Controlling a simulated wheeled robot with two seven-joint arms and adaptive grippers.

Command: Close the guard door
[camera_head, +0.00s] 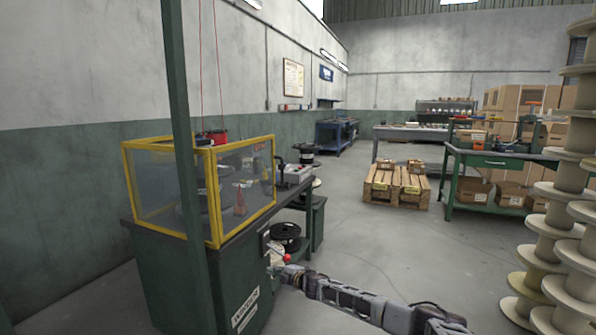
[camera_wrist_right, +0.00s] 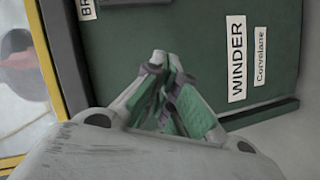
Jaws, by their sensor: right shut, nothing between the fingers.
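The guard (camera_head: 245,143) is a yellow-framed box with clear panels on top of the green winder cabinet (camera_head: 165,285). Its panels look flush with the frame, but I cannot tell which one is the door or whether it is fully shut. My right gripper (camera_head: 281,266) is low beside the cabinet's right side, below the guard. In the right wrist view the gripper (camera_wrist_right: 168,88) is shut and empty, in front of the green cabinet face with its WINDER label (camera_wrist_right: 237,57). A strip of yellow frame (camera_wrist_right: 48,65) shows at the left there. My left gripper is out of view.
A green post (camera_head: 181,120) stands in front of the guard. A black spool (camera_head: 286,236) sits just beyond my right gripper. Stacked pale spools (camera_head: 560,220) rise at the right. A pallet (camera_head: 396,190) and a green workbench (camera_head: 492,160) stand farther back. The middle floor is clear.

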